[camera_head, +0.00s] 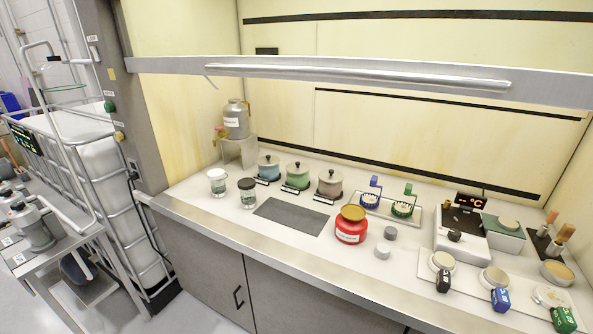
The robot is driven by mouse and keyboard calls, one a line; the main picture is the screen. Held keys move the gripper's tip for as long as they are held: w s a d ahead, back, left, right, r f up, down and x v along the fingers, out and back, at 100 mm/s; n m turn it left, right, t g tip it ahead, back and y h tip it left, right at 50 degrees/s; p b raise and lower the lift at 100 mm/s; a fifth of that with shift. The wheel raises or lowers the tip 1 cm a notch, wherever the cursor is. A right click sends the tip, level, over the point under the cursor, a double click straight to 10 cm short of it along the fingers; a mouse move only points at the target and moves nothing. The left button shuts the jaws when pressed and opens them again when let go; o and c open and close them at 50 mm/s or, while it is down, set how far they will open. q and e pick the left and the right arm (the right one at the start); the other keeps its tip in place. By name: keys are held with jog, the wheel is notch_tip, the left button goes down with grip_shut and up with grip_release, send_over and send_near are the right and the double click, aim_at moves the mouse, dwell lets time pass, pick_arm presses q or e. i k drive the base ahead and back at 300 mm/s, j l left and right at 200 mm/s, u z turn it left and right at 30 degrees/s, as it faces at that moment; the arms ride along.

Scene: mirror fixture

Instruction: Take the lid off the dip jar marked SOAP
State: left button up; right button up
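Three lidded jars stand in a row towards the back of the worktop. One is blue (269,172), one is green (298,181) and one is brownish (329,190). Each has a pale lid with a dark knob: the blue jar's lid (268,160), the green jar's lid (297,168) and the brownish jar's lid (330,177) all sit on their jars. Small dark plates with labels lie in front of them, too small to read, so I cannot tell which jar is marked SOAP. Neither of my grippers is in view.
Two small jars (217,181) stand left, below a metal canister (236,120). A tray (415,218) with blue and green baskets is right. A metal bar (360,75) crosses above.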

aim_at(298, 168)
jog(key=i+j, duration=1)
jog(key=j, duration=0.2)
jog(key=i+j, duration=0.55)
